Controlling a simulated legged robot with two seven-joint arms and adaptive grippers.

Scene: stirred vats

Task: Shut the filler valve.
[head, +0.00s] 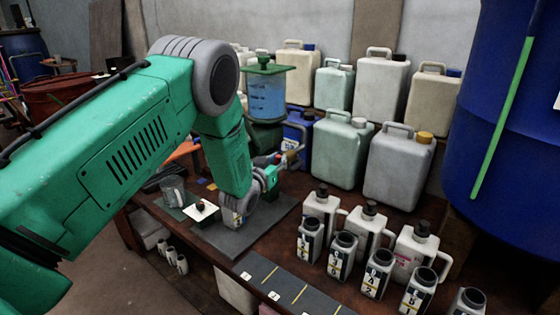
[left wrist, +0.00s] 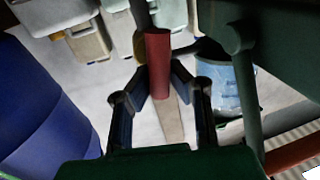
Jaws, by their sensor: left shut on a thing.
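The filler shows in the head view as a clear tank of blue liquid (head: 266,97) with a green lid and dark green base. The tank also shows in the left wrist view (left wrist: 218,88). My left gripper (head: 276,160) is beside the filler's outlet, below the tank. In the left wrist view, my left gripper (left wrist: 160,80) has its two fingers closed on a red cylindrical handle (left wrist: 158,50), which looks like the valve's lever. The valve body is mostly hidden by my arm and gripper, so its setting cannot be told. My right gripper is not in view.
Several jugs and jars fill the bench's right side and back. A big blue vat (head: 505,130) stands at right.

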